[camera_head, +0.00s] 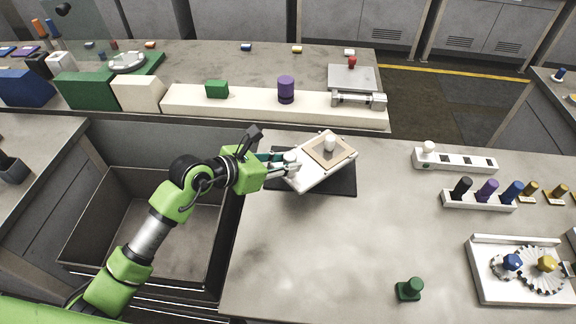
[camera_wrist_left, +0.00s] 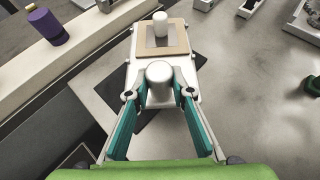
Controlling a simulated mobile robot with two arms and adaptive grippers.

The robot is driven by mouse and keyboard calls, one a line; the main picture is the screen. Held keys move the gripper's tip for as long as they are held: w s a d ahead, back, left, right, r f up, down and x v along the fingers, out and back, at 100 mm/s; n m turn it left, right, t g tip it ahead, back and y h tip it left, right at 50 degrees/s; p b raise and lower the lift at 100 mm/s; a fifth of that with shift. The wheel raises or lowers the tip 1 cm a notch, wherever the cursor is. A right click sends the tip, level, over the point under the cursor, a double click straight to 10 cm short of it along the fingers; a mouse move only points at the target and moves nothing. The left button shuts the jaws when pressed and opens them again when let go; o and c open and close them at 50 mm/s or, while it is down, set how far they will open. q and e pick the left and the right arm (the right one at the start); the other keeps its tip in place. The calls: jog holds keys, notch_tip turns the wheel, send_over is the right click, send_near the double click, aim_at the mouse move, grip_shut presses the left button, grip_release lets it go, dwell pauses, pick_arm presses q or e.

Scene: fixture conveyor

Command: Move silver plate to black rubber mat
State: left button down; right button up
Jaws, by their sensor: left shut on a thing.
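My left gripper (camera_head: 287,165) is shut on a white cylindrical knob (camera_wrist_left: 159,82) at the near end of a pale silver-white plate (camera_head: 318,178). The plate carries a tan square (camera_head: 322,152) with a smaller grey square and a second white knob (camera_wrist_left: 160,22) on it. In the head view the plate is tilted and turned over the black rubber mat (camera_head: 340,187), covering much of it. The mat also shows to the left of the plate in the wrist view (camera_wrist_left: 108,90). Whether plate and mat touch is unclear. My right gripper is out of view.
A grey plate with a red knob (camera_head: 350,78) lies on the far bench. A long white beam (camera_head: 245,104) holds a green block and a purple cylinder. Pegs in a white rack (camera_head: 478,202), a gear fixture (camera_head: 520,282) and a green knob (camera_head: 409,289) stand on the right.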

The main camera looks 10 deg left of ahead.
pick_arm(q)
jog(key=w+f, duration=0.2)
jog(key=f, duration=0.1)
jog(key=shift+w+a, duration=0.1)
jog(key=shift+w, duration=0.3)
notch_tip(320, 180, down, 3)
jog(key=shift+w+f+p, duration=0.1)
jog(key=shift+w+p, duration=0.05)
jog(key=shift+p, duration=0.5)
jog(key=shift+f, duration=0.15)
jog(key=c, duration=1.8)
grip_release()
jog(key=shift+f, duration=0.15)
